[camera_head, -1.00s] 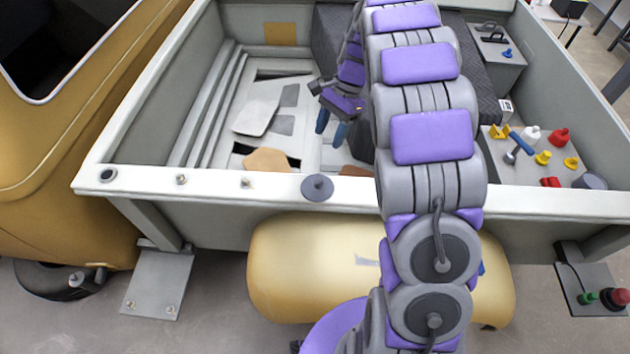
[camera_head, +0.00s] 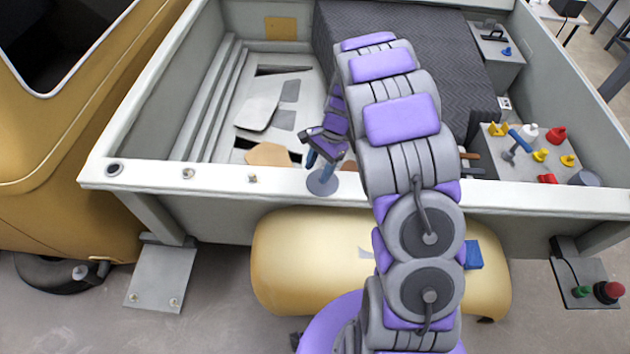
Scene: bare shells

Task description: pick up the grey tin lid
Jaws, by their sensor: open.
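The grey tin lid (camera_head: 320,190) is a flat, dark grey disc on the white front rim of the truck bed. My gripper (camera_head: 318,169) is over the lid, with its blue fingers pointing down and apart. The fingers hide the upper middle of the lid. One fingertip appears at or just above the lid's surface; I cannot tell whether it touches. Nothing is seen held between the fingers.
The white rim (camera_head: 220,179) also carries small bolts and a round fitting (camera_head: 114,169) at left. Inside the bed are loose flat panels (camera_head: 258,102) and a dark textured cover (camera_head: 440,60). Small coloured parts and a blue-headed hammer (camera_head: 519,142) lie on a grey box at right.

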